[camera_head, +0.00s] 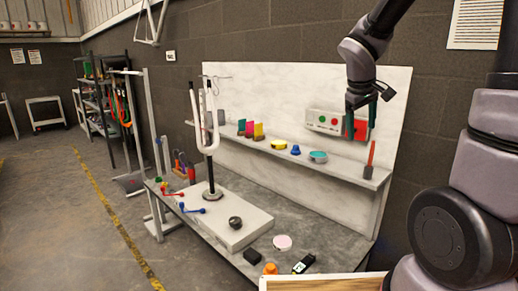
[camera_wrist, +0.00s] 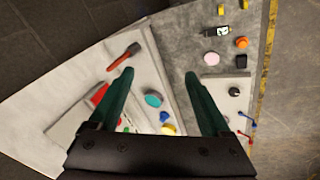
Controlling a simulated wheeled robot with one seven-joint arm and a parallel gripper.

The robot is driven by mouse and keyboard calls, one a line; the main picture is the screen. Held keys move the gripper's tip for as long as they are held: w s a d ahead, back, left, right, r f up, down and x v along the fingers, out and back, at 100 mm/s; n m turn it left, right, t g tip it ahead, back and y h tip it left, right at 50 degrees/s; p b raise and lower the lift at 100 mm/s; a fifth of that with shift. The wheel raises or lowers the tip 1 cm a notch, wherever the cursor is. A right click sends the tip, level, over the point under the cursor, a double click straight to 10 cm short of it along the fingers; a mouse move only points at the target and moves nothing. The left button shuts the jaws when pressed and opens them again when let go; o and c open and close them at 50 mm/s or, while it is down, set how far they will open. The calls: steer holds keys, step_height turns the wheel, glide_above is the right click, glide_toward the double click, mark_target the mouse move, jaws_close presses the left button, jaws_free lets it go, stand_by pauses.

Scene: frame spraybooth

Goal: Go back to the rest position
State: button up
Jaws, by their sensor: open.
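My gripper (camera_head: 360,118) is up in front of the white back panel (camera_head: 280,90), at the right of the head view, pointing down with nothing between its fingers. In the wrist view my gripper (camera_wrist: 160,95) shows two dark green fingers spread wide apart, above the shelf and bench. A grey-white control box with green and red buttons (camera_head: 324,121) is mounted on the panel just beside the gripper. A red-handled tool (camera_head: 370,158) stands on the shelf below it; it also shows in the wrist view (camera_wrist: 124,56).
The shelf (camera_head: 345,169) holds a teal round item (camera_head: 318,156), a blue item (camera_head: 295,150) and a yellow roll (camera_head: 279,144). The grey bench (camera_head: 300,241) below carries a white base block (camera_head: 235,232) with an upright fork stand (camera_head: 211,165). Open floor lies left.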

steer(key=s+a+r+m+t+y, duration=0.1)
steer(key=s+r+m, duration=0.3)
steer(key=s, duration=0.4)
steer(key=s+a+r+m+t+y, duration=0.2)
steer(key=s+a+r+m+y, duration=0.1)
steer(key=s+r, duration=0.4)
steer(key=shift+s+a+m+y, duration=0.3)
steer(key=shift+s+m+y, duration=0.2)
steer(key=shift+s+m, duration=0.45)
steer(key=shift+s, duration=0.1)
